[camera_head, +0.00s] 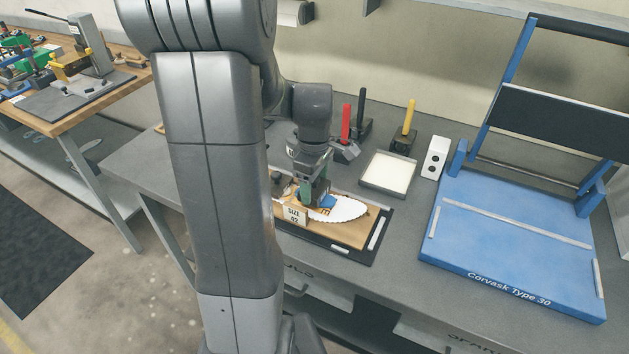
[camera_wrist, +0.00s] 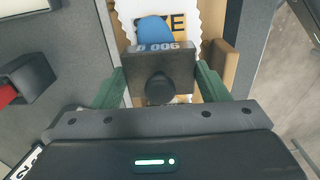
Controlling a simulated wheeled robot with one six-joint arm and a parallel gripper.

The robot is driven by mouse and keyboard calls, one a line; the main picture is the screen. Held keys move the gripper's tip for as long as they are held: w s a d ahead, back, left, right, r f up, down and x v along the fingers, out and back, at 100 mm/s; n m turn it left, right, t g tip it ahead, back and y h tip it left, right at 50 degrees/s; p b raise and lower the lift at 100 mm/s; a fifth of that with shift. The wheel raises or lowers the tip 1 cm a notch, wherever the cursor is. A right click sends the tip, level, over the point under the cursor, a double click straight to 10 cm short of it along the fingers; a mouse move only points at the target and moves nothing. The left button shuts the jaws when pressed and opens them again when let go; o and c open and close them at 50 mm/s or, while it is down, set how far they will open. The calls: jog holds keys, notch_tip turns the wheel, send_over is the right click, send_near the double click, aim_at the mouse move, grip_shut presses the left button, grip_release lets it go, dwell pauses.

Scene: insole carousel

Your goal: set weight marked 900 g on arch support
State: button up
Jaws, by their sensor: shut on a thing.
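The weight marked 900 g (camera_wrist: 160,66) is a dark block with a round knob, its label upside down in the wrist view. My gripper (camera_wrist: 161,84) is shut on it, one green finger on each side. In the head view my gripper (camera_head: 313,190) is low over the insole board. The blue arch support (camera_wrist: 156,30) shows just beyond the weight, partly covered by it; it also shows in the head view (camera_head: 328,202). It lies on a white, zigzag-edged insole (camera_head: 347,210). I cannot tell whether the weight touches the support.
Behind are a red-handled tool (camera_head: 346,125), a yellow-handled tool (camera_head: 409,117) and a shallow tray (camera_head: 388,174). A white socket block (camera_head: 435,157) and a big blue press (camera_head: 515,240) stand to the right.

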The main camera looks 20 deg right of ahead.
jog(key=shift+f, duration=0.15)
jog(key=o, duration=1.7)
notch_tip(320, 180, up, 13)
jog(key=p, duration=0.1)
